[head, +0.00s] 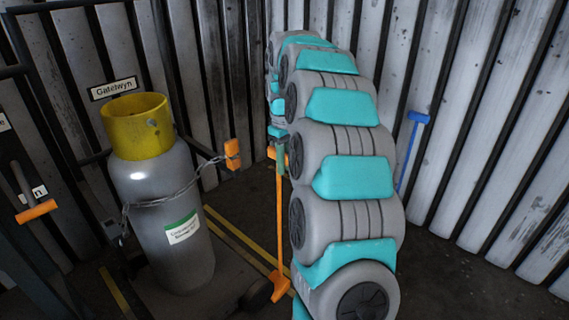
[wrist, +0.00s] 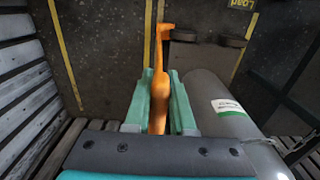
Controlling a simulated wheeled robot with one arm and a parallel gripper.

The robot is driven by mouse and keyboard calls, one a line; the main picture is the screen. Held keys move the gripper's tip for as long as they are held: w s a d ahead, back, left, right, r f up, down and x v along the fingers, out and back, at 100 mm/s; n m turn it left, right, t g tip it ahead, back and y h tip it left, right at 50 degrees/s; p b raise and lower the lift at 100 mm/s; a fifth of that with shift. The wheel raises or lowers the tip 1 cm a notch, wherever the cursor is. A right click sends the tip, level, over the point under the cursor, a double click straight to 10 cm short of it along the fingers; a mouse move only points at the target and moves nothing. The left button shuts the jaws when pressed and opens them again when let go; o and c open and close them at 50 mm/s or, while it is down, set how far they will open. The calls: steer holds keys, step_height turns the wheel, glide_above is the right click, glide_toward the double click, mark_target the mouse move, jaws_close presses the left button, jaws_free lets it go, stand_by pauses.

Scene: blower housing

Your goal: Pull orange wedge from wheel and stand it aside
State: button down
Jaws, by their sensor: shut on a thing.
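The orange wedge (head: 279,287) is low at the floor, at the foot of a long upright orange handle (head: 279,225). It sits right beside the small dark wheel (head: 257,293) of the cylinder's cart; I cannot tell whether they touch. My gripper (head: 280,158) is shut on the upper part of the handle. In the wrist view, the green fingers of my gripper (wrist: 159,100) clasp the handle, and the wedge (wrist: 164,31) shows at its far end, next to the dark wheels (wrist: 207,40).
A grey gas cylinder (head: 178,215) with a yellow collar stands on the cart, with a chain (head: 175,198) around it and an orange piece (head: 232,154) at the chain's end. A blue-handled tool (head: 412,150) leans at the right wall. Yellow lines mark the floor, which looks clear left of the wedge in the wrist view.

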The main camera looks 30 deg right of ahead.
steer(key=shift+d, duration=0.1)
steer(key=shift+w+d+r+p, duration=0.1)
steer(key=shift+w+d+p, duration=0.2)
steer(key=shift+d, duration=0.35)
steer(key=shift+w+d+r+p, duration=0.15)
steer(key=shift+w+d+p, duration=0.1)
steer(key=shift+d+p, duration=0.35)
steer(key=shift+w+d+r+p, duration=0.1)
steer(key=shift+w+d+p, duration=0.15)
steer(key=shift+d, duration=0.5)
steer(key=shift+r, duration=0.15)
steer(key=shift+r+p, duration=0.75)
steer(key=shift+r, duration=0.55)
